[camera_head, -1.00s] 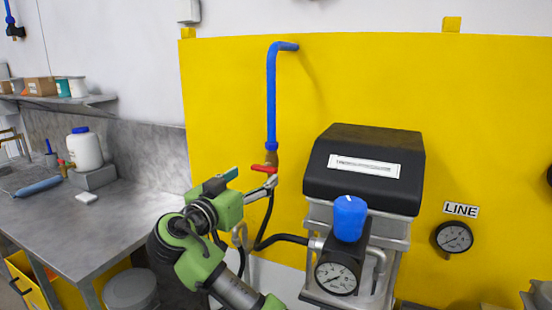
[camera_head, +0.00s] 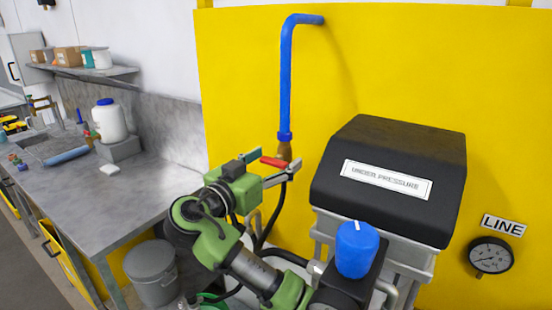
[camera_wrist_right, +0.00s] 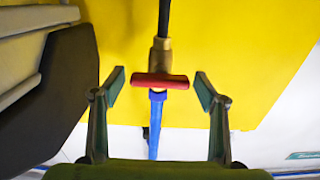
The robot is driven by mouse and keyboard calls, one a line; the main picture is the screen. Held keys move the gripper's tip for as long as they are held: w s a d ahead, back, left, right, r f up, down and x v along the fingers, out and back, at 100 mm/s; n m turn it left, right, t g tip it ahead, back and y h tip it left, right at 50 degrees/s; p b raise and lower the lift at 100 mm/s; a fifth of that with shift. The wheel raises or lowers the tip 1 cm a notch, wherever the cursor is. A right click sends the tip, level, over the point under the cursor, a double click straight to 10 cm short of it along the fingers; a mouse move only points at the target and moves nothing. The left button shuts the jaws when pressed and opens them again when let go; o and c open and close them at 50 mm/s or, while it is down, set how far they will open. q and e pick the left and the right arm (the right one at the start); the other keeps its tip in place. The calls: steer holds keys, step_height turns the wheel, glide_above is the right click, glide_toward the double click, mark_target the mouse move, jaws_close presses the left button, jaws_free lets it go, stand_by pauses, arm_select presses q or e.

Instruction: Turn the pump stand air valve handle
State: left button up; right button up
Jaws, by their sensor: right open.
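The red valve handle (camera_head: 273,162) sits on a brass valve (camera_head: 285,151) at the lower end of a blue pipe (camera_head: 286,92) on the yellow panel. My right gripper (camera_head: 272,166) is at the handle, its fingers open on either side of it. In the right wrist view the red handle (camera_wrist_right: 160,81) lies crosswise between the two fingertips (camera_wrist_right: 158,84), with a gap on each side. The brass fitting (camera_wrist_right: 161,52) shows behind it. My left gripper is not seen.
A black-topped pump unit (camera_head: 388,175) with a blue knob (camera_head: 357,248) stands right of my arm. A pressure gauge (camera_head: 490,257) is farther right. A steel bench (camera_head: 100,200) with a white jug (camera_head: 109,121) and a grey bin (camera_head: 152,273) are on the left.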

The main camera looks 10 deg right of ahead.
steer(key=shift+c, duration=1.1)
steer(key=c, duration=0.9)
